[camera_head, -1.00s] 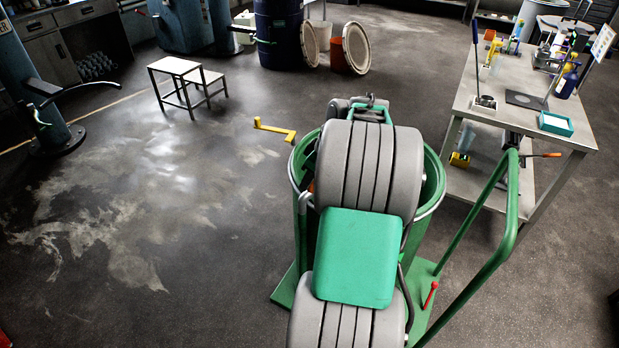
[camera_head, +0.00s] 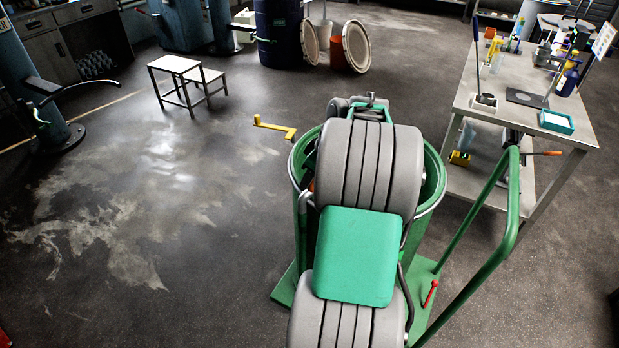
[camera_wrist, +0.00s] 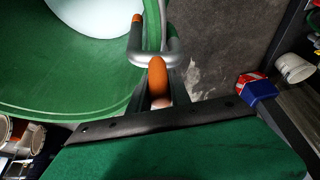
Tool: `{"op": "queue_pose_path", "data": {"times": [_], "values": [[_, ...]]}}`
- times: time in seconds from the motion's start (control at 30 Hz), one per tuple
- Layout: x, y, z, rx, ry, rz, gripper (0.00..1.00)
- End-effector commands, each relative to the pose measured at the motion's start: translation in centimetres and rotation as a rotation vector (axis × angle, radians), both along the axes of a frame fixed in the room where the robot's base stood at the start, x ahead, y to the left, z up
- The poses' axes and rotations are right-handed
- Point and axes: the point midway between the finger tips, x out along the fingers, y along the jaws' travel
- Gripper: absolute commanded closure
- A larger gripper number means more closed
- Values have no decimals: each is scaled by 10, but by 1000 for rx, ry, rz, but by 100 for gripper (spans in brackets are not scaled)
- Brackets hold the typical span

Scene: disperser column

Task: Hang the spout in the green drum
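The green drum (camera_head: 436,180) stands upright behind my arm, which covers most of its mouth in the head view. In the wrist view its green inner wall (camera_wrist: 60,75) fills the left, with a pale white surface inside. The spout (camera_wrist: 148,57) is a bent silver tube with an orange end and an orange grip. It lies across the drum's rim; whether it rests on the rim is unclear. My gripper (camera_wrist: 158,88) has its dark fingers close on both sides of the orange grip and appears shut on it.
A green trolley handle (camera_head: 508,215) rises on the right, near a metal table (camera_head: 468,98) with bottles and tools. A small step stool (camera_head: 180,66) stands at the back left.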

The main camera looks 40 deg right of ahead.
Motion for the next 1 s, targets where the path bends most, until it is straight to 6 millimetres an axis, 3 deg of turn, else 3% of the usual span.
{"op": "queue_pose_path", "data": {"times": [0.3, 0.57, 1.0], "values": [[0, 0, 0, 0, 0, 0, 51], [-1, 0, 1, 2, 2, -1, 51], [-28, -9, 69, 0, 0, -2, 51]]}}
